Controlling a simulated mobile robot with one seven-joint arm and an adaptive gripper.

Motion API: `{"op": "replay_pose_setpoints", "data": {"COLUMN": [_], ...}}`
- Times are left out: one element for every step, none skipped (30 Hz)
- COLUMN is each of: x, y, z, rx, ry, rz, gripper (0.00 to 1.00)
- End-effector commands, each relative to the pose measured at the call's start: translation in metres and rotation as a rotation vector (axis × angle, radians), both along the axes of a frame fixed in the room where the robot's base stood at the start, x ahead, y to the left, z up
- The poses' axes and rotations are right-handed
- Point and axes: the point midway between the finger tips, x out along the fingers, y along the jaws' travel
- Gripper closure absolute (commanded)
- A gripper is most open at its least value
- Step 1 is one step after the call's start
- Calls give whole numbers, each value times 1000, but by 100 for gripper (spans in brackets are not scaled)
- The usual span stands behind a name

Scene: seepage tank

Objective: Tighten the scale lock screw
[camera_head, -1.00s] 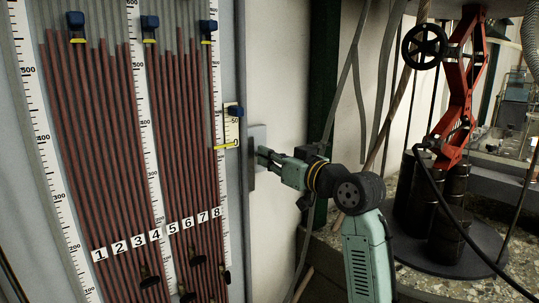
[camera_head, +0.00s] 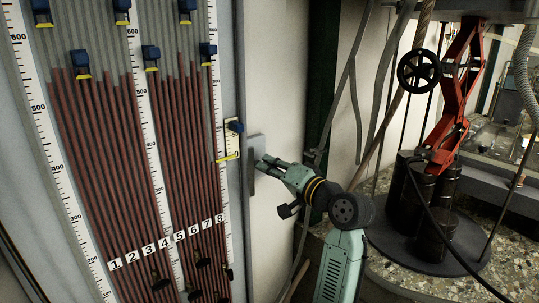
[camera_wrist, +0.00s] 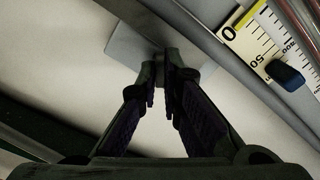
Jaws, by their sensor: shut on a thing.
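My gripper (camera_head: 264,166) reaches in from the right to a pale grey plate (camera_head: 256,146) beside the board's right edge. In the wrist view its fingers (camera_wrist: 166,78) are closed on a small grey part in front of the plate (camera_wrist: 130,42). I take this part to be the scale lock screw; the fingertips hide most of it. The short scale (camera_wrist: 252,42), marked 0 and 50, is up and right of my fingers. It carries a blue block (camera_wrist: 286,75), which also shows in the head view (camera_head: 235,127) above a yellow pointer (camera_head: 227,157).
The board with reddish tubes (camera_head: 130,150), long scales and blue sliders fills the left. A red jack (camera_head: 458,90) with a black handwheel (camera_head: 419,69) stands at the right above black cylinders (camera_head: 415,210). Grey hoses (camera_head: 357,105) hang behind my arm. The pale wall (camera_head: 285,80) is bare.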

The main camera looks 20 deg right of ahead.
Motion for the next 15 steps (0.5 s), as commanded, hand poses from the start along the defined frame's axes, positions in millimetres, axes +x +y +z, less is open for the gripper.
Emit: {"op": "replay_pose_setpoints", "data": {"x": [0,0,0,1,0,0,1,0,0,0,1,0,0,0,0], "y": [1,1,1,1,0,0,0,0,0,0,0,0,0,0,0], "z": [4,4,4,4,4,4,3,3,3,3,3,2,2,2,1], "rx": [44,69,105,133,159,194,222,248,282,309,333,367,391,413,444], "ry": [21,29,42,53,62,74,85,94,107,117,126,138,146,154,166], "rz": [3,2,2,2,2,1,2,2,1,1,1,1,1,1,1], "gripper": [100,100,100,100,100,100,100,100,100,100,100,100,100,100,100]}}
